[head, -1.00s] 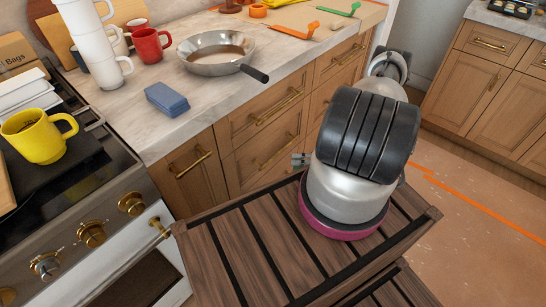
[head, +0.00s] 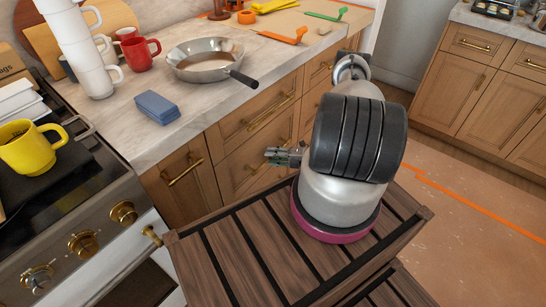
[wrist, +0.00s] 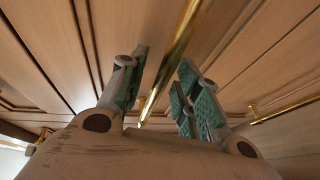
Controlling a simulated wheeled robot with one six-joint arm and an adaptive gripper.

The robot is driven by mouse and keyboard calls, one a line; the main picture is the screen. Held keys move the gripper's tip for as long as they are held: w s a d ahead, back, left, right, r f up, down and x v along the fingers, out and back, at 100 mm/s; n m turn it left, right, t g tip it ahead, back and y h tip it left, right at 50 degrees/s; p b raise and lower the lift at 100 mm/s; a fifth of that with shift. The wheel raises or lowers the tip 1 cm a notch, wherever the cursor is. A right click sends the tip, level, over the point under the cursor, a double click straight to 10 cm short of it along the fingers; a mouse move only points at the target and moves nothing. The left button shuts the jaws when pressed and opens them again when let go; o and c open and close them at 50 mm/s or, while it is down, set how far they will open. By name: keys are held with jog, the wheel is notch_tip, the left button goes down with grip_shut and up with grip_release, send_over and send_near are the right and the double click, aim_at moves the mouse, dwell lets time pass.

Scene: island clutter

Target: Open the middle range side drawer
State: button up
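The middle drawer (head: 232,176) is a wooden front in the stack beside the range, below the top drawer (head: 238,127). It looks closed. My gripper (head: 272,156) is in front of this drawer, over its brass handle, which it partly hides in the head view. In the wrist view, my gripper (wrist: 163,62) is open, with its two green-padded fingers apart. The brass bar handle (wrist: 178,50) runs between them in the picture. I see gaps on both sides of the bar, and cannot tell how deep it sits between the fingers.
The range (head: 78,245) stands at left, with a yellow mug (head: 28,152) on top. A narrow cabinet (head: 187,200) with its own handle lies between range and drawers. The counter above holds a pan (head: 205,68) and a blue sponge (head: 158,107). Open floor (head: 465,230) lies at right.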

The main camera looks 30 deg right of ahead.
grip_shut()
jog(key=shift+s, duration=0.1)
